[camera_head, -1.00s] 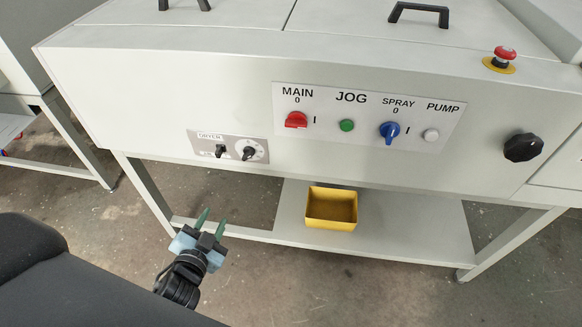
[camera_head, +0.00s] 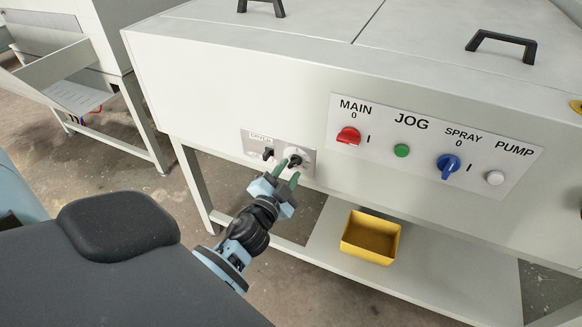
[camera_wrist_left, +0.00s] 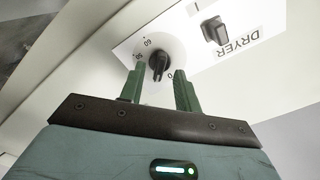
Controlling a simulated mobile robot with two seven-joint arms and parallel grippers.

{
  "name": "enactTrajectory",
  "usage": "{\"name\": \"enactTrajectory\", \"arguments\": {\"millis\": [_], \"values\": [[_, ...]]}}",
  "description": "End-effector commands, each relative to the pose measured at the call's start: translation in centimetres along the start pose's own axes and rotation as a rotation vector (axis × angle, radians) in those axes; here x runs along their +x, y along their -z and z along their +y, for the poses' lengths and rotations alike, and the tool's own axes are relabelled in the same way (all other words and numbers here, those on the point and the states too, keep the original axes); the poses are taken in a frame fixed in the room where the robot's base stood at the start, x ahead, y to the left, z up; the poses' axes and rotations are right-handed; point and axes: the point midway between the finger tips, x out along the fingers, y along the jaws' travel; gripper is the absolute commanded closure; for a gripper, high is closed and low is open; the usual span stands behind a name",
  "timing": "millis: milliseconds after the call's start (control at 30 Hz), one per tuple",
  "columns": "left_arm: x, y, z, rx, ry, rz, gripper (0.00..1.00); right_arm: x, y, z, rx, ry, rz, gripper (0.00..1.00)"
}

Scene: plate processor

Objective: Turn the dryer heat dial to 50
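The dryer panel (camera_head: 251,139) is on the front left of the machine. Its heat dial is a black knob (camera_head: 294,160) on a round white numbered scale, and the knob also shows in the left wrist view (camera_wrist_left: 158,63). A black dryer switch (camera_head: 268,154) sits beside it and shows in the wrist view (camera_wrist_left: 214,31). My left gripper (camera_head: 288,172) is open, its green fingers pointing at the dial. In the wrist view the knob lies just beyond and between the fingertips (camera_wrist_left: 160,72); contact cannot be told. The pointer's exact number is unclear. My right gripper is not in view.
A panel to the right holds a red main switch (camera_head: 348,137), a green jog button (camera_head: 401,151), a blue spray knob (camera_head: 448,166) and a white pump button (camera_head: 494,178). A yellow bin (camera_head: 370,237) stands on the shelf (camera_head: 430,285) below.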

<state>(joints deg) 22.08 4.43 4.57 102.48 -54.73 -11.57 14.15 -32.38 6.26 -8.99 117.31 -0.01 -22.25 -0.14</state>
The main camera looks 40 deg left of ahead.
Motion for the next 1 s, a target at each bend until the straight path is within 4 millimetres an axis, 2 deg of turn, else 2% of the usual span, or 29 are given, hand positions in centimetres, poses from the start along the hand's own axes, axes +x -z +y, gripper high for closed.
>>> {"name": "enactTrajectory", "arguments": {"millis": [200,500,567,733,1000], "values": [[1.9,0.0,0.0,0.001,-0.001,0.000,0.67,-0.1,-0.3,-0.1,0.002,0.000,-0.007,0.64],[2.2,0.0,0.0,0.000,0.000,-0.001,0.67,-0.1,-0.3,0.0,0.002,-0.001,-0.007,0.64],[2.2,0.0,0.0,0.000,0.000,-0.001,0.72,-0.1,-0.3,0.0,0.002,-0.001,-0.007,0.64],[2.1,0.0,0.0,0.000,-0.001,-0.001,0.95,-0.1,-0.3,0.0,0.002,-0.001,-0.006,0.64],[2.1,-0.1,0.0,0.026,-0.001,-0.001,0.95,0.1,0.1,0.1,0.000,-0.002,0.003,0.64]]}}
